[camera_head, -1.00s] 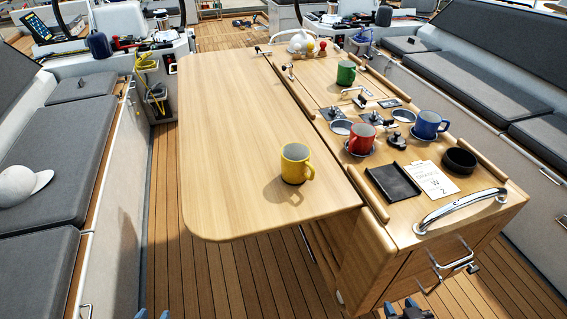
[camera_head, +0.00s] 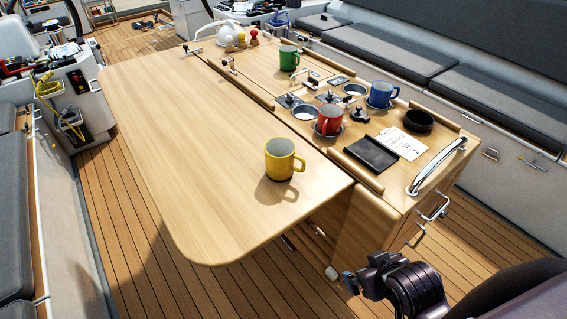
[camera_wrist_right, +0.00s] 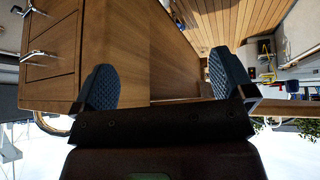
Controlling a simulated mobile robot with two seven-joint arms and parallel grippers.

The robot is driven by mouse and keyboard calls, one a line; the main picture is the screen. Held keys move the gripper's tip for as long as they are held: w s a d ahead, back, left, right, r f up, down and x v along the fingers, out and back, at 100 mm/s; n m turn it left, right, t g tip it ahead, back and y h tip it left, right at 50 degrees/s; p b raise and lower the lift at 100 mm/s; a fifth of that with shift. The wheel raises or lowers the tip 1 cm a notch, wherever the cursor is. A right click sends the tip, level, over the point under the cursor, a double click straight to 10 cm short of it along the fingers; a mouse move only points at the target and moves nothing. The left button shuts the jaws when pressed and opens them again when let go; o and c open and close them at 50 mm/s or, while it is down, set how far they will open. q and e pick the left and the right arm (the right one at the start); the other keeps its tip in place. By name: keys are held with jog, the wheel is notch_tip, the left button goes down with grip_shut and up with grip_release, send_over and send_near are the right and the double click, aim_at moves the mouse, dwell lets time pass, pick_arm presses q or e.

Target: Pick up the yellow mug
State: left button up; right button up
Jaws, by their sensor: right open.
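The yellow mug (camera_head: 280,160) stands upright on the pale wooden table leaf (camera_head: 180,130), near its front right part, with its handle to the right. My right gripper (camera_head: 349,282) is in the lower right of the head view, lower in the picture than the mug and apart from it, beside the table's front end. In the right wrist view my right gripper (camera_wrist_right: 164,80) has its two blue pads wide apart with nothing between them. The mug does not show in that view. My left gripper is not in view.
A red mug (camera_head: 331,121), a green mug (camera_head: 288,58) and a blue mug (camera_head: 381,94) stand on the table's raised centre. A black tray (camera_head: 371,154) and a steel handrail (camera_head: 436,168) are near its front end. The leaf around the yellow mug is clear.

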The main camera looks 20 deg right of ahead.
jog(key=w+a+r+n+t+y, duration=0.2)
jog(key=w+a+r+t+y, duration=0.1)
jog(key=w+r, duration=0.6)
jog(key=w+a+r+n+t+y, duration=0.2)
jog(key=w+a+r+t+y, duration=0.15)
jog(key=w+r, duration=0.55)
send_near(271, 147)
jog(key=shift+g+h, duration=0.25)
jog(key=shift+g, duration=0.2)
jog(key=shift+r+x, duration=0.15)
jog(key=shift+x, duration=0.9)
jog(key=shift+r+x, duration=0.1)
jog(key=shift+x, duration=0.95)
jog(key=shift+c, duration=0.2)
jog(key=c, duration=0.9)
jog(key=shift+r, duration=0.15)
